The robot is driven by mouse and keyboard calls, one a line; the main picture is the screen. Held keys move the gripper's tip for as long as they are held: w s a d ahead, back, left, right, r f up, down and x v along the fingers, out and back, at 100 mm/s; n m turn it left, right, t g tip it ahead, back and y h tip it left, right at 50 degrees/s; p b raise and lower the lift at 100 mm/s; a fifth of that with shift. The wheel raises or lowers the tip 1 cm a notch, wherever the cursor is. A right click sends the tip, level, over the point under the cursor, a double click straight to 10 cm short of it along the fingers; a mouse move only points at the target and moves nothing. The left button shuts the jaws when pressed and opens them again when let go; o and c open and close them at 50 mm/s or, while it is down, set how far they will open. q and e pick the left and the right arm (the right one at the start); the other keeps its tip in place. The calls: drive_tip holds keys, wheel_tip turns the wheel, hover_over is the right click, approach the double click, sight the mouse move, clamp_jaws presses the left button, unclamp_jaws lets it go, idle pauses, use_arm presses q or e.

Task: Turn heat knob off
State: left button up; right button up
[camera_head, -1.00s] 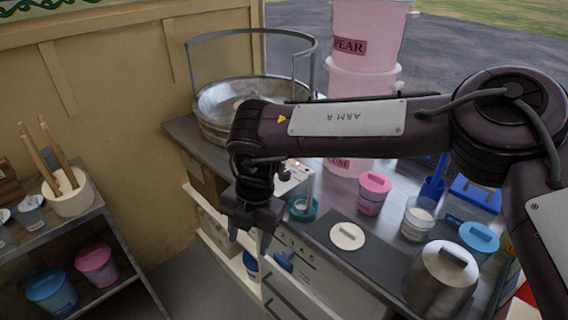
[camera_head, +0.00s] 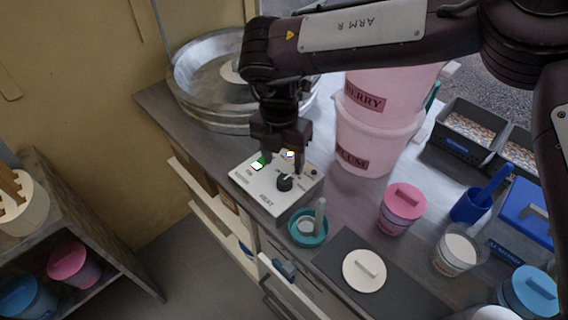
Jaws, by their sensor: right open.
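The heat knob (camera_head: 285,183) is a small black dial on a white control box (camera_head: 262,198) labelled HEAT, on the worktop. A green-lit switch (camera_head: 257,166) is on the box's left part. My right gripper (camera_head: 283,164) points down over the back of the box, just behind the knob in the picture. Its fingers are apart with nothing held between them. Whether a fingertip touches the box or the knob I cannot tell. My left gripper is out of view.
A large metal bowl (camera_head: 189,92) stands behind the box, and stacked pink tubs (camera_head: 372,140) stand to its right. A teal cup (camera_head: 307,230) sits close in front. A pink-lidded jar (camera_head: 402,207) and a cream lid (camera_head: 364,271) are further right.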

sight(284, 179)
drive_tip(key=f, duration=0.4)
drive_tip(key=shift+s+d+p, duration=0.1)
drive_tip(key=shift+s+p, duration=0.25)
drive_tip(key=shift+s, duration=0.05)
drive_tip(key=shift+w+f, duration=0.15)
drive_tip(key=shift+f, duration=0.55)
drive_tip(key=c, duration=1)
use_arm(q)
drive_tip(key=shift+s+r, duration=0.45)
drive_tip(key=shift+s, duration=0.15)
use_arm(e)
drive_tip(key=shift+o, duration=0.2)
drive_tip(key=shift+n, duration=0.4)
drive_tip(key=n, duration=0.5)
drive_tip(key=shift+n, duration=0.3)
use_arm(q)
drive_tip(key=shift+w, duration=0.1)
use_arm(e)
drive_tip(key=n, duration=0.5)
drive_tip(key=shift+t, duration=0.3)
drive_tip(key=shift+n, duration=0.4)
